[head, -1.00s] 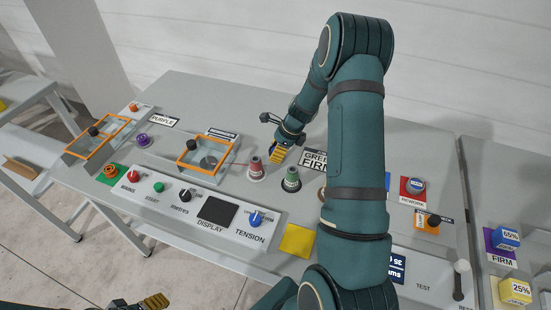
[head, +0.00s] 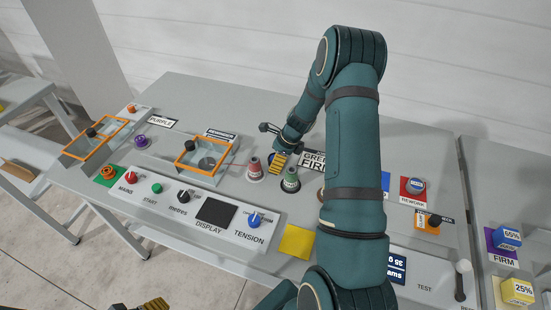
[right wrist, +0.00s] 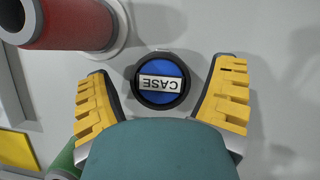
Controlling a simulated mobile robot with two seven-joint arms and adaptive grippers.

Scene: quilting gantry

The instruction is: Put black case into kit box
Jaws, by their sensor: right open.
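The black case (right wrist: 160,80) is round, with a blue top and a white CASE label. In the right wrist view it lies on the table between the open yellow fingers of my right gripper (right wrist: 162,98), apart from both. In the head view my right gripper (head: 277,160) points down behind the red and green spools and mostly hides the case. Two orange-framed clear boxes stand left of it, a middle one (head: 178,156) and a far-left one (head: 70,153); I cannot read which is the kit box. My left gripper (head: 155,304) is partly cut off at the bottom edge.
A red spool (head: 255,170) and a green spool (head: 290,180) stand close to my right gripper. The control panel (head: 216,228) runs along the front edge. A yellow pad (head: 297,241) lies right of it. My right arm hides part of the table.

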